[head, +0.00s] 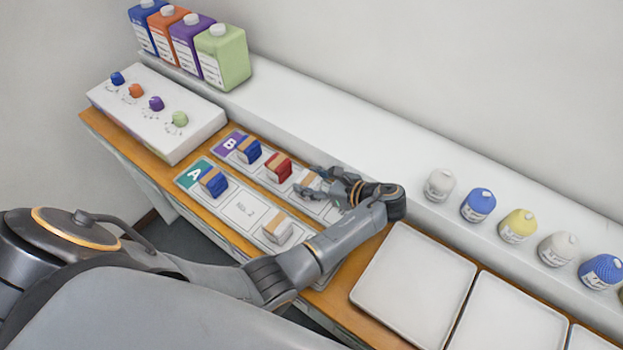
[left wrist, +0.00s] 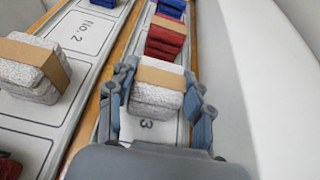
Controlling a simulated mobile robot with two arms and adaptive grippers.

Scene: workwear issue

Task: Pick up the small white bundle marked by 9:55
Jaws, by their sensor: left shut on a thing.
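A small white speckled bundle with a brown band (left wrist: 155,95) sits between the fingers of my left gripper (left wrist: 160,98) in the left wrist view, over the spot numbered 3. My left gripper (head: 322,184) is shut on it in the head view, in the row of strip B (head: 229,141), where fingers partly cover the bundle (head: 308,186). Whether it is clear of the strip I cannot tell. Another white banded bundle (head: 278,229) lies on strip A (head: 195,172); it also shows in the left wrist view (left wrist: 30,68). No 9:55 mark is readable. My right gripper is not in view.
A red bundle (head: 279,167) and a blue one (head: 248,150) stand beyond on strip B. A blue bundle (head: 213,182) is on strip A, with slot No. 2 bare. White trays (head: 415,272) lie to the right. The shelf (head: 330,128) behind holds jugs (head: 223,57) and several capped containers (head: 517,226).

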